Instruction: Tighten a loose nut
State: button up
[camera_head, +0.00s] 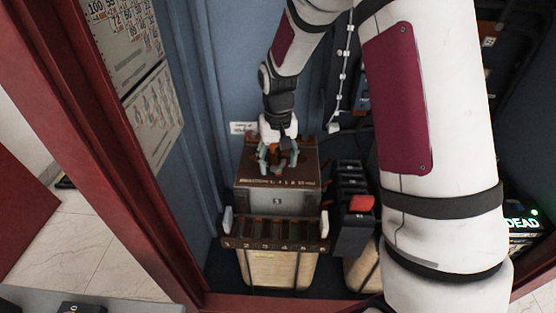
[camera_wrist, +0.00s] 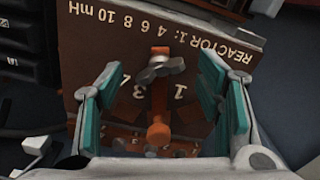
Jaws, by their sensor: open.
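A grey metal nut (camera_wrist: 160,70) sits on an orange-brown bar (camera_wrist: 158,132) on the reactor's brown top panel. The panel (camera_wrist: 95,35) carries the words "REACTOR 1: 4 6 8 10 mH" and the numerals 3 and 1. My gripper (camera_wrist: 160,95) is open, with teal finger pads on either side of the bar and nut. The nut lies between and slightly beyond the fingertips in the wrist view, and no contact shows. In the head view my gripper (camera_head: 276,160) is over the brown top of the reactor (camera_head: 277,200), where the nut is hard to make out.
A dark unit with a red block (camera_head: 360,203) stands to the right of the reactor. A red cabinet frame (camera_head: 110,150) and blue wall (camera_head: 195,110) bound the left side. A green "DEAD" display (camera_head: 523,222) glows at far right. My arm covers much of the right side.

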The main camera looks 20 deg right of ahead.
aim_at(278, 163)
jog(key=c, duration=1.2)
dwell(0.5)
jog(key=o, duration=1.2)
jog(key=shift+r, duration=0.1)
notch_tip(278, 163, up, 12)
